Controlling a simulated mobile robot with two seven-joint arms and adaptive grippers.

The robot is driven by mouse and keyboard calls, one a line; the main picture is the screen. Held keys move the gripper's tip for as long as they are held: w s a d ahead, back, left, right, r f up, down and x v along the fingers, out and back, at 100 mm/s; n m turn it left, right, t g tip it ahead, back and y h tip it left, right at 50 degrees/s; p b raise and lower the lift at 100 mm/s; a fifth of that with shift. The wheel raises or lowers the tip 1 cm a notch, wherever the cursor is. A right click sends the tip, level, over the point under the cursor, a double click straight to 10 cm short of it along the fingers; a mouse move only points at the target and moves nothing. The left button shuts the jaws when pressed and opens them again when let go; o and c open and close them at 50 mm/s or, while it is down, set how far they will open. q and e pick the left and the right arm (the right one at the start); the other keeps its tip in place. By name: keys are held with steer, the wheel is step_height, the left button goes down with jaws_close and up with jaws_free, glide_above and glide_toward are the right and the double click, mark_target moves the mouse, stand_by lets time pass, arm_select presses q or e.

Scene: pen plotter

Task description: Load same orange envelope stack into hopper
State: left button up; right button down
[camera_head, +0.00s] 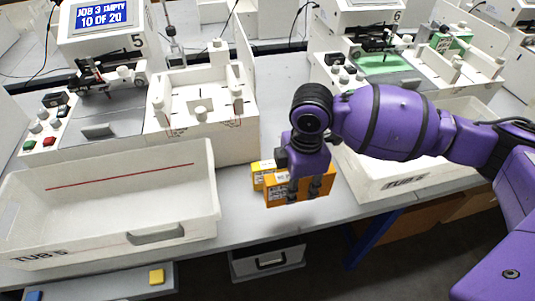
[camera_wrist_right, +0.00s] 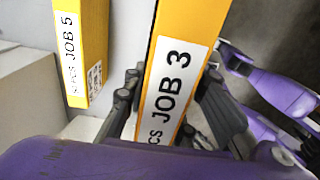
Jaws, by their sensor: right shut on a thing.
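My right gripper (camera_head: 303,188) is shut on an orange envelope stack (camera_head: 277,197), with one finger on each side of it. The right wrist view shows this stack (camera_wrist_right: 190,45) with a white "JOB 3" label between the fingers (camera_wrist_right: 168,105). A shadow lies on the table below it, and it looks raised near the front edge. The white hopper (camera_head: 200,140) of machine 5 stands behind and to the left, with upright posts and an open middle. The machine's screen (camera_head: 101,15) reads "JOB 3 EMPTY 10 OF 20". My left gripper is not in view.
A yellow stack (camera_head: 258,180) stands just behind the held one; its label reads "JOB 5" in the right wrist view (camera_wrist_right: 80,40). Empty Tub 5 (camera_head: 110,233) is at the left front. Machine 6 (camera_head: 375,20) and its tub (camera_head: 400,184) are at the right.

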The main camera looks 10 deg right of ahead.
steer(key=w+f, duration=0.1)
steer(key=f, duration=0.1)
steer(key=w+d+f, duration=0.1)
steer(key=w+f, duration=0.2)
steer(key=shift+w+d+f+b, duration=0.25)
steer(key=shift+w+f+b, duration=0.15)
steer(key=shift+w+f, duration=0.2)
steer(key=shift+f, duration=1.5)
steer(key=shift+f, duration=0.2)
steer(key=c, duration=1.5)
jaws_free()
steer(key=shift+o, duration=0.2)
